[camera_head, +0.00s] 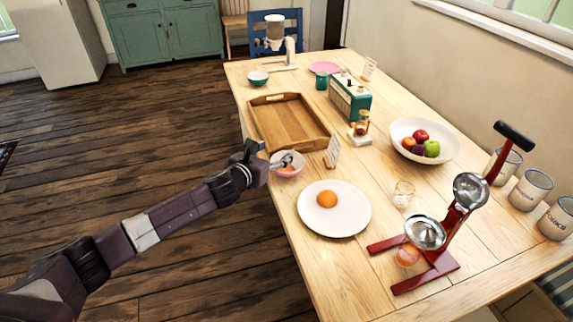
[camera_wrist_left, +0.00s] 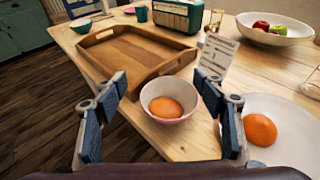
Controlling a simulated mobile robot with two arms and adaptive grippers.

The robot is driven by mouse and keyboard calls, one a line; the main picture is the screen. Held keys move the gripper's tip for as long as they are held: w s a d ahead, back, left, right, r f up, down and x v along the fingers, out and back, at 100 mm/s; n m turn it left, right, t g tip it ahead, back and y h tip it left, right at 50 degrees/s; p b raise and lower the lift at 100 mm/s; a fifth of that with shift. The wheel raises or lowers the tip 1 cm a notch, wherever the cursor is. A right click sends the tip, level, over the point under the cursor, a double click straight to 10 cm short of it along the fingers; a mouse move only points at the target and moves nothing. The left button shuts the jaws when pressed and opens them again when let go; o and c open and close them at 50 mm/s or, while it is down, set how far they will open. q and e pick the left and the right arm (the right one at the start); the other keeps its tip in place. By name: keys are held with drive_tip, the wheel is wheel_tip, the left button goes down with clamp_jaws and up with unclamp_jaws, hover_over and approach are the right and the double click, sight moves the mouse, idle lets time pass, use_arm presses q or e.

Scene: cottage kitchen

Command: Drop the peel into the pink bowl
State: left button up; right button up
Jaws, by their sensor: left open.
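The pink bowl (camera_head: 291,175) stands on the table beside the wooden tray; it also shows in the left wrist view (camera_wrist_left: 170,87). A rounded orange piece, apparently the peel (camera_wrist_left: 165,107), lies inside it, dome side up. My left gripper (camera_head: 284,161) is at the bowl in the head view and partly covers it. In the left wrist view its fingers (camera_wrist_left: 163,90) are spread wide, one on each side of the bowl, with nothing between the pads. My right gripper is not in view.
A white plate (camera_head: 341,224) with an orange piece (camera_head: 327,198) is close to the bowl. A red juicer (camera_head: 459,222) stands at the right with orange fruit at its base. The wooden tray (camera_head: 287,122) is empty. A small card (camera_head: 332,151) stands near the bowl.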

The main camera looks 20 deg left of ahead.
use_arm(q)
drive_tip(key=v, duration=0.9)
drive_tip(key=shift+s, duration=0.15)
drive_tip(key=shift+r, duration=0.1)
